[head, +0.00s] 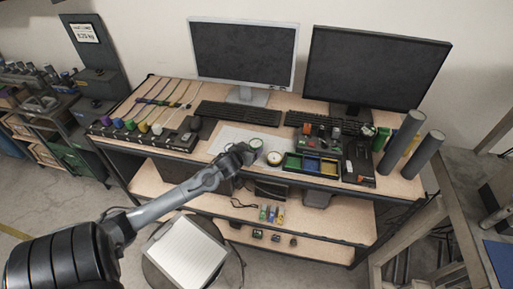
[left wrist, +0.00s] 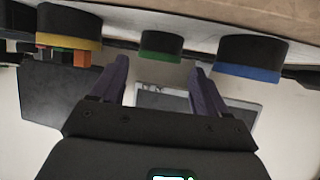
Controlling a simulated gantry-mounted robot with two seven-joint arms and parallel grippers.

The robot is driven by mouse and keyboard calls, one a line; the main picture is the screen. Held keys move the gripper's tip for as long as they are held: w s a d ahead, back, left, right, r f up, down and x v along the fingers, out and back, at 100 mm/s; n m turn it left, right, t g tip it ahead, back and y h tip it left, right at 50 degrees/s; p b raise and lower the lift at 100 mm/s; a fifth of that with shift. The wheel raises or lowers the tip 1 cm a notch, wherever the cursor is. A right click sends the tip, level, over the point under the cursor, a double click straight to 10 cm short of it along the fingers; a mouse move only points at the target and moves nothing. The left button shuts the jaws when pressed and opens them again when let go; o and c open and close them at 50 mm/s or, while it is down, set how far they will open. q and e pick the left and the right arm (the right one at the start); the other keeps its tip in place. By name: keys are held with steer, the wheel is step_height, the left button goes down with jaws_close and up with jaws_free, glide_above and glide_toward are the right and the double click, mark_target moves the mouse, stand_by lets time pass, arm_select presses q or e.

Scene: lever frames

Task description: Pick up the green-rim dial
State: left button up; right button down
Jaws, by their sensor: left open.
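The green-rim dial (left wrist: 161,46) is a small dark round piece with a green edge, in the top middle of the left wrist view, which looks upside down. In the head view its pale face (head: 256,143) shows on the white sheet, just right of my left gripper (head: 244,153). My left gripper (left wrist: 158,68) is open, its two purple fingers apart and empty. The green-rim dial appears between and beyond the fingertips, with a gap to it. My right gripper is not in view.
A yellow-rim dial (left wrist: 68,27) and a blue-rim dial (left wrist: 251,58) flank the green one. The yellow one (head: 274,158) is near the desk's front edge. Keyboards (head: 238,114), monitors (head: 243,52) and a compartment tray (head: 311,165) stand around.

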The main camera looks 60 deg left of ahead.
mark_target(254, 145)
arm_select(q)
steer(key=shift+b+x, duration=0.55)
steer(key=shift+x, duration=2.85)
steer(key=c, duration=0.8)
